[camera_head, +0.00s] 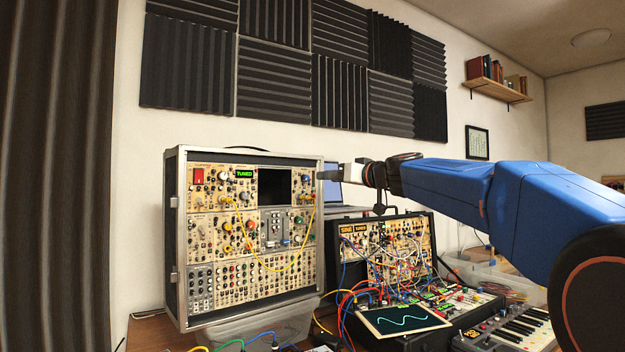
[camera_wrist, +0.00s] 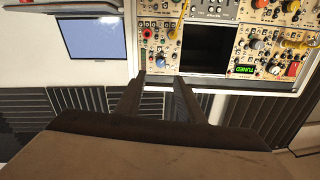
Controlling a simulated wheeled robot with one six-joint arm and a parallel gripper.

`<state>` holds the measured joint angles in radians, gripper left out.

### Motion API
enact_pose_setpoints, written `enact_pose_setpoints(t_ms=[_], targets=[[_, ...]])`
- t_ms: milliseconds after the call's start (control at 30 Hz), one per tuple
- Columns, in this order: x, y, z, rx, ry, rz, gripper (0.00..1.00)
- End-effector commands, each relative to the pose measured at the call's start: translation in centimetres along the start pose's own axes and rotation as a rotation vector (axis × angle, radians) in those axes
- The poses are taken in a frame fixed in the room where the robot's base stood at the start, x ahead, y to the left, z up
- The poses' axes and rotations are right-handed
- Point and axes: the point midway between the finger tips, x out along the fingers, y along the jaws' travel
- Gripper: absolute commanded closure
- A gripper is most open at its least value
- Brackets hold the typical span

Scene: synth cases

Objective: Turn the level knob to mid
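The modular synth case (camera_head: 178,240) stands upright at left with several coloured knobs; labels are too small to read, so I cannot tell which is the level knob. A blue knob (camera_head: 305,178) sits at the panel's upper right edge. My gripper (camera_head: 322,175) is just right of it, in front of the case edge. In the wrist view, which looks upside down, the dark fingers (camera_wrist: 157,82) are apart with nothing between them. The blue knob (camera_wrist: 160,62) shows just beyond the gap between the tips. Contact is not visible. A green display (camera_head: 244,174) reads TUNED.
A second, open synth case (camera_head: 345,245) with many patch cables stands right of the first. A laptop screen (camera_wrist: 92,38) is close beside the case. A small keyboard (camera_head: 520,330) lies at lower right. Yellow cables (camera_head: 262,262) hang across the panel's front.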

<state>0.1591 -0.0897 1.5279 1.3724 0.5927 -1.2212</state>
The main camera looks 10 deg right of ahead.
Motion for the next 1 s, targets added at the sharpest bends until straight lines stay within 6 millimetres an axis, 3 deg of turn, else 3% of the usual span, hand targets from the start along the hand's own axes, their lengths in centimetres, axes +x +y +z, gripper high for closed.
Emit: enact_pose_setpoints(t_ms=[300,500,700,1000], targets=[[5.7,-0.1,0.1,0.000,-0.001,-0.002,0.65],[8.3,-0.1,0.1,-0.001,-0.002,-0.002,0.65],[9.5,0.0,0.1,0.000,-0.001,0.000,0.65],[9.6,0.0,0.1,0.000,-0.001,0.000,0.65]])
